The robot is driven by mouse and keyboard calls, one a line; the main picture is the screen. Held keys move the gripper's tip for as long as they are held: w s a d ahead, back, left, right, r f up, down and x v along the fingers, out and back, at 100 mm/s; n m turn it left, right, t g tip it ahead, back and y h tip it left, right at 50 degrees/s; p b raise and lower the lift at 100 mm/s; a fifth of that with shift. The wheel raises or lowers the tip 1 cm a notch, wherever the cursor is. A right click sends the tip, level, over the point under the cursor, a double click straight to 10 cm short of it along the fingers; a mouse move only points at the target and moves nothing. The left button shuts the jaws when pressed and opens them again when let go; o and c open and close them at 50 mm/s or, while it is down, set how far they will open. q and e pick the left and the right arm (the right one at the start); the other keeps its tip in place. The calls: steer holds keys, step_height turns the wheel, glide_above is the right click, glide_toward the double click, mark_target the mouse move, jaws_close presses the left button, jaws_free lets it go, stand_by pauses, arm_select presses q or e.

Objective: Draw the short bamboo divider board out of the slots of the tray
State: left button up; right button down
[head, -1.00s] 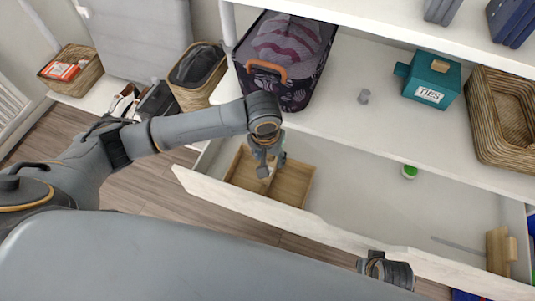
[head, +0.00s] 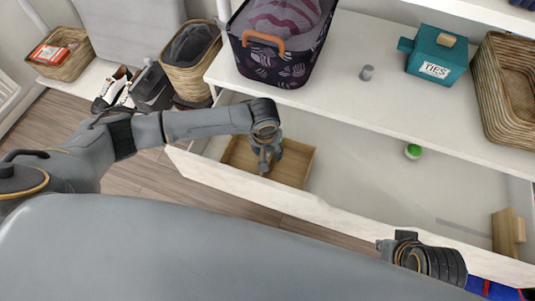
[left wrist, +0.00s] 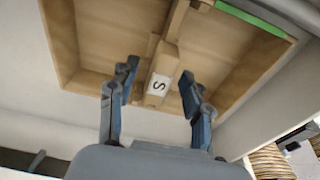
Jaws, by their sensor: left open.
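The light wooden tray (head: 297,166) lies in the left part of the open drawer. In the left wrist view the tray (left wrist: 66,35) fills the upper part, and the short bamboo divider board (left wrist: 168,55) runs across its middle. A white label with an "S" (left wrist: 157,84) is on the divider's near end. My left gripper (head: 265,168) is over the tray. In the left wrist view the left gripper (left wrist: 158,77) is open, one finger on each side of the divider, with gaps to it. My right gripper (head: 388,248) is low at the drawer front; its fingers are unclear.
The drawer's front panel (head: 335,217) runs in front of the tray. A shelf above holds a dark patterned basket (head: 265,66), a grey peg (head: 366,73) and a teal "TIES" box (head: 435,58). A green round thing (head: 413,151) and a wooden piece (head: 506,232) lie in the drawer.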

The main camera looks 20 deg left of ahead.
arm_select(q)
steer(key=shift+w+f, duration=0.1)
steer(key=shift+f, duration=0.45)
steer(key=shift+r, duration=0.1)
jaws_close()
